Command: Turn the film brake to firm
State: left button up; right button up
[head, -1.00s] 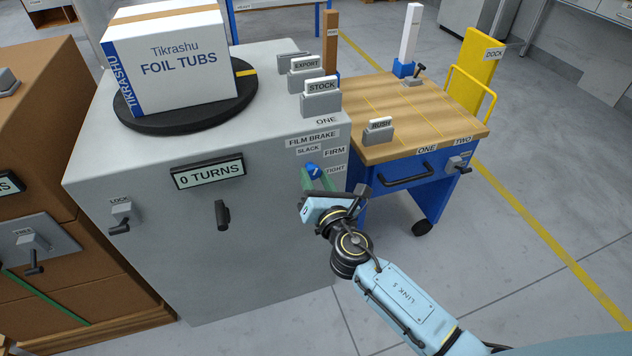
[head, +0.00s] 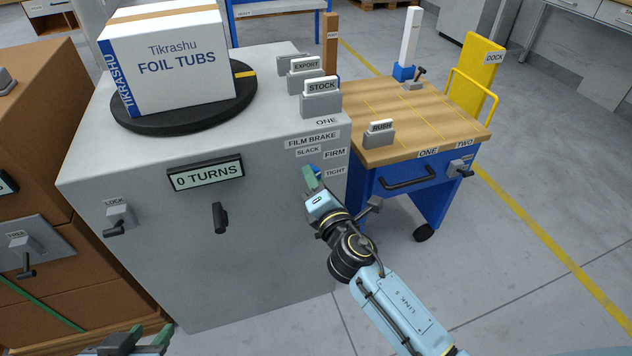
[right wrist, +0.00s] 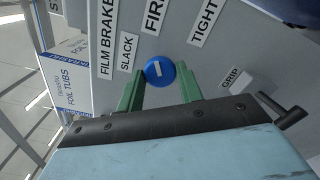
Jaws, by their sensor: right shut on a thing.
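My left gripper (head: 150,340) shows partly at the bottom left, away from the machine.
A GRIP lever (right wrist: 270,105) stands near the fingers in the wrist view. A turn display (head: 206,175) reads 0 TURNS. A foil tubs box (head: 178,62) stands on a black turntable (head: 245,82). A blue wood-topped cart (head: 385,195) stands close at right.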

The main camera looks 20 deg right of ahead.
dwell(0.4)
jog(key=o, duration=1)
jog(key=shift+s, duration=0.1)
pick_arm(q)
jog(key=shift+w+d+r+t, duration=0.15)
jog(key=shift+w+r+t, duration=0.15)
pick_arm(e)
jog(key=shift+s+d, duration=0.2)
jog(key=shift+s, duration=6.4)
